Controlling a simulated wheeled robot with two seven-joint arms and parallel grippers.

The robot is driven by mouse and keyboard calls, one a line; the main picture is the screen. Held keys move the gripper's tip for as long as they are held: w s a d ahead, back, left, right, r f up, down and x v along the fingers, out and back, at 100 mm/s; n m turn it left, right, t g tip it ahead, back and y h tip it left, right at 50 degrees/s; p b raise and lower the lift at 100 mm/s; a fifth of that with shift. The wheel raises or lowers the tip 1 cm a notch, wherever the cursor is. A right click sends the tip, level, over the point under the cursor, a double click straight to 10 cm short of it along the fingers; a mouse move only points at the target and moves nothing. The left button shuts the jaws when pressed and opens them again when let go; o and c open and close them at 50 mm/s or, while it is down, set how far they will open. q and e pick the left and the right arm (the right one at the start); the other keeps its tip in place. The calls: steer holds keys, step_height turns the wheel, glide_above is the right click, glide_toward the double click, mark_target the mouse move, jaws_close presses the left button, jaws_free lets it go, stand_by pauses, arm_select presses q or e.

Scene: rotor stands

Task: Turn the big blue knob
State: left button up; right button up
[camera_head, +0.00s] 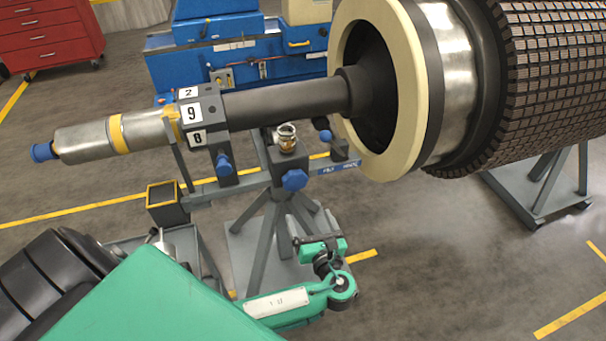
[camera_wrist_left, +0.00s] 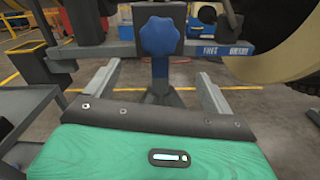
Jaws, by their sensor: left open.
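The big blue knob (camera_head: 294,180) is a lobed knob on the front of a dark grey block on the stand, below the rotor shaft. In the left wrist view the knob (camera_wrist_left: 160,37) shows face-on at the top centre, beyond the gripper's edge. My left gripper (camera_head: 318,243) is open, below and slightly right of the knob in the head view, with a visible gap between them. My right gripper is not in view.
The rotor shaft (camera_head: 285,101) and cream ring (camera_head: 411,95) lie above the knob. A smaller blue knob (camera_head: 224,164) sits to the left. The grey stand's legs (camera_head: 275,225) spread below. A dark box (camera_head: 166,200) stands left. Open floor lies to the lower right.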

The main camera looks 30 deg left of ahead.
mark_target(296, 186)
arm_select(q)
steer(key=x, duration=0.4)
steer(key=p+x, duration=0.1)
steer(key=x, duration=0.3)
steer(key=p+x, duration=0.1)
steer(key=x, duration=0.3)
steer(key=shift+a+r, duration=0.2)
steer(key=shift+r, duration=0.1)
steer(key=shift+w+a+f, duration=0.1)
steer(key=shift+w+a, duration=0.35)
steer(key=shift+a, duration=0.05)
steer(key=c, duration=1)
steer(key=shift+n, duration=0.4)
